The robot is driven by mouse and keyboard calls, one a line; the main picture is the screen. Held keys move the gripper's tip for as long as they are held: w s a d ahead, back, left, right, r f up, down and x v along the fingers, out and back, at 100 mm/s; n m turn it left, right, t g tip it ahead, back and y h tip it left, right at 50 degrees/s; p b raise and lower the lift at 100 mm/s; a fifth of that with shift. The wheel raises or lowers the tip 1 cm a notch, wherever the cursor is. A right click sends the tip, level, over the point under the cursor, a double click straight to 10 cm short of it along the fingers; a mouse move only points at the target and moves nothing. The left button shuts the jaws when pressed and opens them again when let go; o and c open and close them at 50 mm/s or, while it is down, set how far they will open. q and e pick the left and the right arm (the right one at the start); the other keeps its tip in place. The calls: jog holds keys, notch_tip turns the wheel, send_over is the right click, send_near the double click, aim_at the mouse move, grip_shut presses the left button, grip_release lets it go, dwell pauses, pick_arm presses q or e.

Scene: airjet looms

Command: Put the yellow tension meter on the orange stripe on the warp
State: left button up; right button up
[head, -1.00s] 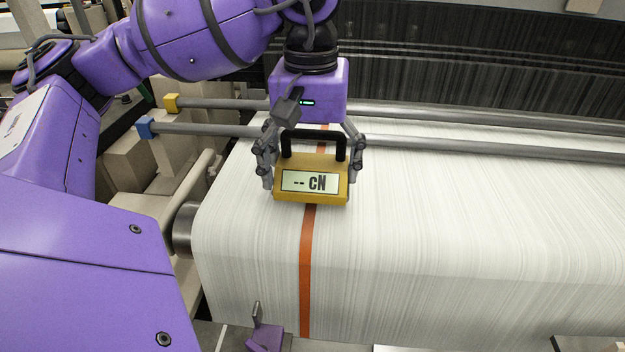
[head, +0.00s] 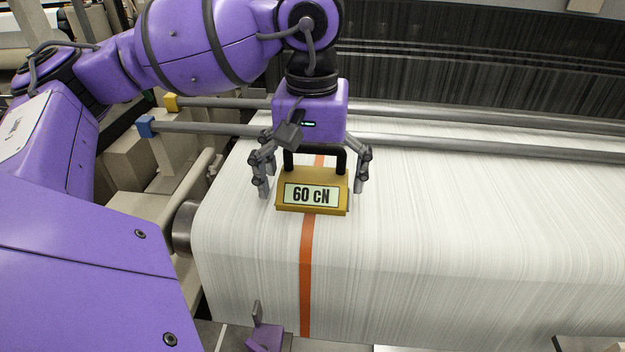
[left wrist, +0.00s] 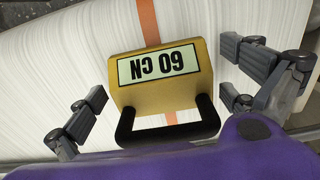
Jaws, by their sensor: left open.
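The yellow tension meter (head: 313,206) with a black handle sits on the white warp (head: 450,240), over the orange stripe (head: 307,265). Its display reads 60 cN. The stripe runs out from under it at front and back. My left gripper (head: 314,190) is open, its fingers on either side of the meter and apart from it. The left wrist view shows the meter (left wrist: 160,92) between the spread fingers, with gaps on both sides. The spot where the meter meets the stripe is hidden under its body. My right gripper is not clearly in view.
Two grey bars with a yellow end block (head: 171,103) and a blue end block (head: 146,127) cross behind the meter. Dark loom parts (head: 450,60) stand at the back. The warp to the right is clear. A small purple part shows at the bottom edge.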

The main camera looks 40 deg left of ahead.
aim_at(313, 181)
pick_arm(q)
jog(key=shift+r, duration=0.1)
notch_tip(313, 181, up, 12)
jog(key=p, duration=0.1)
dwell(0.4)
